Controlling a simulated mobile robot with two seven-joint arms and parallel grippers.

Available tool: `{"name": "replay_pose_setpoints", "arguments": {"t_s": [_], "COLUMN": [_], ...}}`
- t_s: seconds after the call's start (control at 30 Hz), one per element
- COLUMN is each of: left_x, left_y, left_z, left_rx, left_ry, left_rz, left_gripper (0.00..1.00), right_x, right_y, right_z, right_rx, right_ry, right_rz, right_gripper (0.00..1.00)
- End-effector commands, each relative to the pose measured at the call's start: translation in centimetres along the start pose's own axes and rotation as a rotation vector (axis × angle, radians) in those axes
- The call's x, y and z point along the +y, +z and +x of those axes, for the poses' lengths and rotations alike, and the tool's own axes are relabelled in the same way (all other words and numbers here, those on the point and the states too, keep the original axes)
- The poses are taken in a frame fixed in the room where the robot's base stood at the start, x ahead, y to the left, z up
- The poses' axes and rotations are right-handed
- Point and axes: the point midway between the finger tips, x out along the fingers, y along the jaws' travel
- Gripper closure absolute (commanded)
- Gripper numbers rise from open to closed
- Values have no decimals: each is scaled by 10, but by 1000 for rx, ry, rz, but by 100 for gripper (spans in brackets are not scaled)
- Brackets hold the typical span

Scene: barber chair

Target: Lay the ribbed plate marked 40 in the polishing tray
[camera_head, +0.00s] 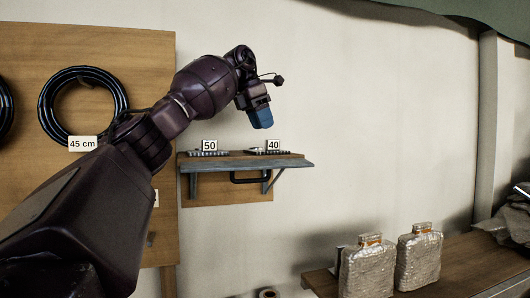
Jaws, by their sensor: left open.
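My left arm reaches in from the left, and its gripper (260,118), with blue fingers, hangs in the air above the right part of a small wall shelf (225,165). It is open and holds nothing that I can see. The ribbed plate marked 40 (257,151) lies on the shelf below the gripper, beside its white "40" label (273,145). A clear gap separates plate and gripper. Another ribbed plate (207,154), by the "50" label (209,146), lies on the shelf's left part. I see no tray that I can name as the polishing tray. My right gripper is not in view.
A dark handle (250,180) and brackets sit under the shelf. A black hose ring (41,112) labelled 45 cm hangs on a wooden board at left. Two wrapped containers (367,270) (419,262) stand on a wooden bench at lower right. The wall right of the gripper is bare.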

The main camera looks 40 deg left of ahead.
Motion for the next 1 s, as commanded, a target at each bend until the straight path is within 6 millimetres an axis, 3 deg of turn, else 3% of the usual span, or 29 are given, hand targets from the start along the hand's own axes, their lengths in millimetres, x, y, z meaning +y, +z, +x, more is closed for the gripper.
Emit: {"name": "replay_pose_setpoints", "arguments": {"t_s": [0.17,0.5,0.83,1.0], "left_x": [0,-1,-1,-1], "left_y": [0,0,0,0], "left_z": [10,52,58,58], "left_rx": [0,1,-1,-1], "left_ry": [-1,0,-1,-1], "left_rz": [0,-1,-1,-1], "left_gripper": [51,51,51,76], "right_x": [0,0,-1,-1], "right_y": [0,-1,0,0], "right_z": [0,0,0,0], "right_rx": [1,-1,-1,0], "right_ry": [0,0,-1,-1], "right_rz": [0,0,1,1], "right_gripper": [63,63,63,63]}}
